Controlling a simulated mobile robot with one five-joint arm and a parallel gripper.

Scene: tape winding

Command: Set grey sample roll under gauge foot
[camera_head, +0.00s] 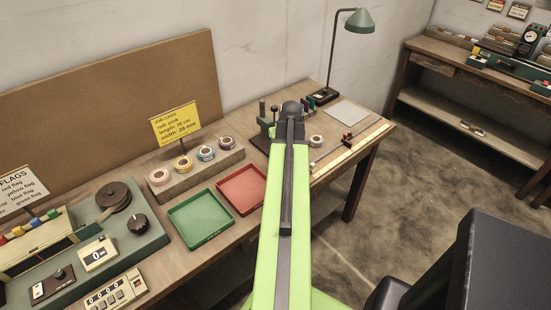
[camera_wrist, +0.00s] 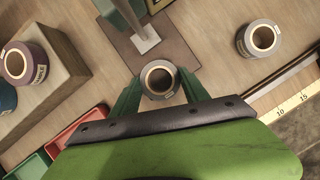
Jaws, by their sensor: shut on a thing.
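My gripper (camera_wrist: 158,86) is shut on a grey roll (camera_wrist: 147,68) with a pale core, one green finger on each side of it. The roll is over or on the near part of the gauge's brown base plate (camera_wrist: 178,54). The gauge's metal foot (camera_wrist: 146,40) is just beyond the roll and appears apart from it; I cannot tell the height between them. In the head view the gauge (camera_head: 264,120) stands at the far part of the bench, partly behind my arm, which hides the held roll.
A wooden rack (camera_head: 200,165) with several coloured rolls is to the left, near a green tray (camera_head: 200,215) and a red tray (camera_head: 241,190). A ruler strip (camera_head: 350,152) edges the bench.

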